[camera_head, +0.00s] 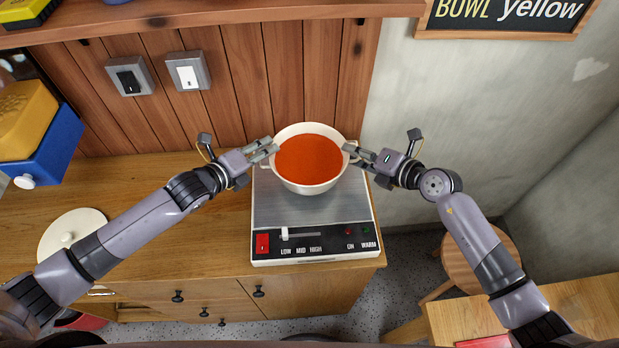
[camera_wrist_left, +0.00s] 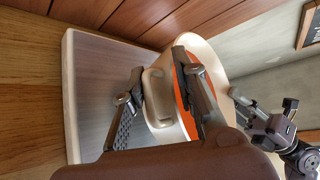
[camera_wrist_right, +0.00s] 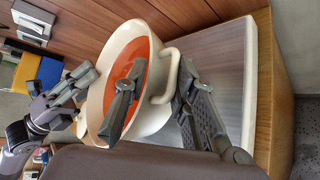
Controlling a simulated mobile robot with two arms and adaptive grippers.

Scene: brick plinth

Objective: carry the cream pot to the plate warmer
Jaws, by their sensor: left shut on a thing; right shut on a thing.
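The cream pot (camera_head: 308,187), filled with orange-red soup, is upright over the back part of the plate warmer (camera_head: 262,215). I cannot tell whether its base touches the warmer's metal top. My left gripper (camera_head: 265,150) is shut on the pot's left handle, which shows between its fingers in the left wrist view (camera_wrist_left: 157,90). My right gripper (camera_head: 351,152) is shut on the right handle, which also shows in the right wrist view (camera_wrist_right: 172,75). The warmer has a red switch, a slider and small lamps on its front.
The warmer stands at the right end of the wooden counter (camera_head: 150,235). A white lid (camera_head: 72,232) and blue and yellow boxes (camera_head: 55,150) are to the left. A plank wall (camera_head: 285,70) rises behind. A round stool (camera_head: 470,260) stands at the right.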

